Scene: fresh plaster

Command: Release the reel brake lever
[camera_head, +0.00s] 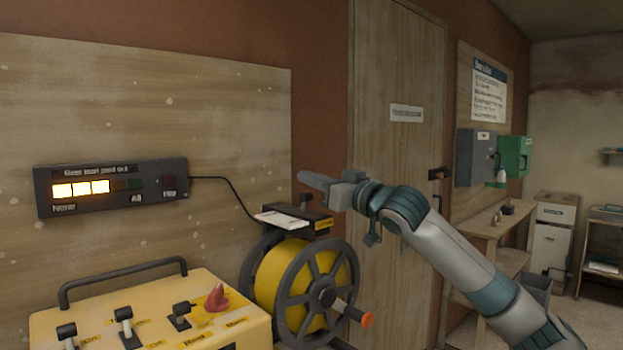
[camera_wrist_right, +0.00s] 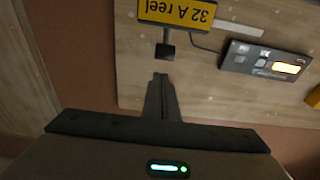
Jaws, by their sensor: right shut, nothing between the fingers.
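The cord reel (camera_head: 283,279) has dark spoked flanges, yellow cord and an orange-tipped crank, and stands against the wall board. A small black knob (camera_head: 306,198) sticks up from its top housing; it looks like the brake lever's end, though its stem is hard to make out. My right gripper (camera_head: 304,177) is shut and empty, pointing left above the knob. In the right wrist view the shut fingertips (camera_wrist_right: 160,78) lie close to a black square knob (camera_wrist_right: 165,51) below an upside-down yellow "32 A reel" label (camera_wrist_right: 176,12). Contact cannot be told. My left gripper is not in view.
A wall indicator (camera_head: 112,187) has three lit segments at its "None" end. A yellow box (camera_head: 150,315) with several levers and a red knob (camera_head: 217,298) stands at lower left. A door (camera_head: 395,130) is behind my right arm. A bench (camera_head: 490,225) stands at right.

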